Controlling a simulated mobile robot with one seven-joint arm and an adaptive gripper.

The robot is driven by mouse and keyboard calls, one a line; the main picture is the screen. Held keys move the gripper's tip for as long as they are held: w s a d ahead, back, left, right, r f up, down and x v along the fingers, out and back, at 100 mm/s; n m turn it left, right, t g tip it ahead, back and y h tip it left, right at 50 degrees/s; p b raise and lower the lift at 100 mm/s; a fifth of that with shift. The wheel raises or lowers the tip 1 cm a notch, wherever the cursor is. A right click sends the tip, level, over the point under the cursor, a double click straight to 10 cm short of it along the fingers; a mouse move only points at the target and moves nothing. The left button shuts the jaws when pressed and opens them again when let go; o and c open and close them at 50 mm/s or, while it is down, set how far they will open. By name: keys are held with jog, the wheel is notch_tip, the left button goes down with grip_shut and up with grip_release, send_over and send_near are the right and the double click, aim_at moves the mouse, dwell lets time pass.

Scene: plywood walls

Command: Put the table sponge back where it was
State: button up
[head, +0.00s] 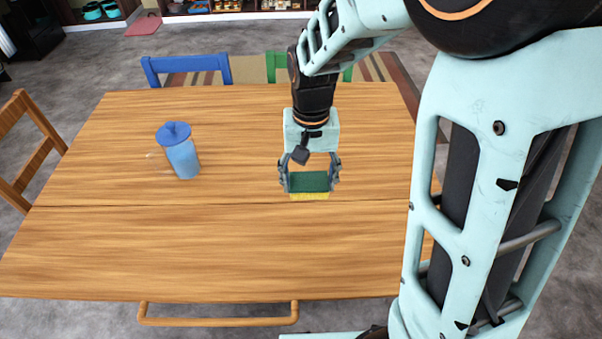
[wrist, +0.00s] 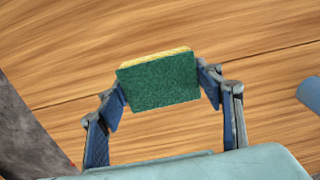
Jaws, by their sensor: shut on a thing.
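The sponge (head: 309,183) has a dark green side and a yellow side. My gripper (head: 310,187) is shut on it, with one finger at each end. In the wrist view the sponge (wrist: 160,82) sits between the fingertips, green face towards the camera and a yellow strip along its far edge. It is over the right half of the wooden table (head: 150,245). I cannot tell whether its underside touches the tabletop.
A blue lidded pitcher (head: 183,157) stands on the table to the left; its edge shows at the right of the wrist view (wrist: 311,93). The table is otherwise bare. A blue chair (head: 187,66) and a green chair (head: 279,66) stand behind it, a wooden chair (head: 38,142) at left.

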jog(key=w+f, duration=0.3)
jog(key=w, duration=0.1)
jog(key=w+f, duration=0.2)
jog(key=w, duration=0.2)
jog(key=w+f, duration=0.3)
jog(key=w, duration=0.2)
jog(key=shift+a+f, duration=0.2)
jog(key=shift+f, duration=0.1)
jog(key=shift+w+f, duration=0.4)
jog(key=shift+f, duration=0.15)
jog(key=shift+w+f, duration=0.15)
jog(key=shift+f, duration=1.5)
jog(key=shift+f, duration=0.15)
jog(key=o, duration=1.1)
